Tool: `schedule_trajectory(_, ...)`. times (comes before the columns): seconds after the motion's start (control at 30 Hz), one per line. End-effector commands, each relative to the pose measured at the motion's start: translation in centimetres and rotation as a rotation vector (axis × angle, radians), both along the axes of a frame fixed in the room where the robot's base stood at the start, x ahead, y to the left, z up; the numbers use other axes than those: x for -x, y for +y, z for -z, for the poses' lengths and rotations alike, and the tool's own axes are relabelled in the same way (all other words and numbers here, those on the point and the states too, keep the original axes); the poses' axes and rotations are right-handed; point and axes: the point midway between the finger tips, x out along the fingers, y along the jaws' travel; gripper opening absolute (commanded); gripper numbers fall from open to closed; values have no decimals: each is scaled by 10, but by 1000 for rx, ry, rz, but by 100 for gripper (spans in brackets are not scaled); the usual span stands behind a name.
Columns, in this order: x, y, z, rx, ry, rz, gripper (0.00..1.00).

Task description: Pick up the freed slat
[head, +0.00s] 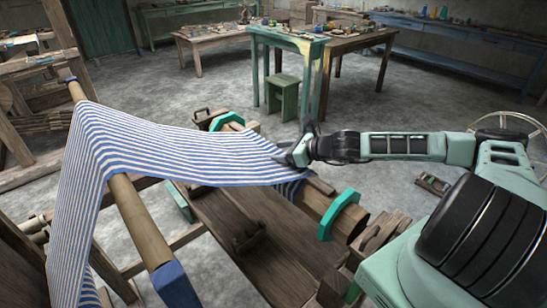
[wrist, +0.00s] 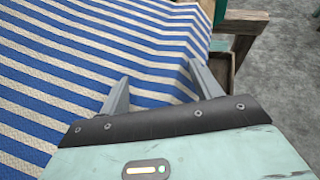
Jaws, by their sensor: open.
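The blue-and-white striped cloth (head: 190,150) runs over a wooden bar and down to the wooden beam (head: 313,202) with teal end flanges. A thin wooden strip (head: 319,184), which looks like the slat, shows at the beam's top beside the cloth edge; cloth and gripper hide the rest. I cannot tell whether it is loose. My gripper (head: 284,158) is at the cloth's right edge, over the beam. In the wrist view my gripper (wrist: 158,78) is open, its two fingers apart over the striped cloth (wrist: 60,80), with no slat clearly seen between them.
A teal flange (head: 339,215) stands near the beam's right end, another (head: 226,121) at its far end. A round wooden bar (head: 140,222) crosses at the left front. A green stool (head: 283,97) and worktables stand behind.

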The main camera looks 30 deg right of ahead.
Motion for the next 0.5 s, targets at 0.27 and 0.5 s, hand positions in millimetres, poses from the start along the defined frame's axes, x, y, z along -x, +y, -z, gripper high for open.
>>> schedule_trajectory(0.27,0,0,-1,0,0,0,45)
schedule_trajectory(0.5,0,0,0,1,2,0,16)
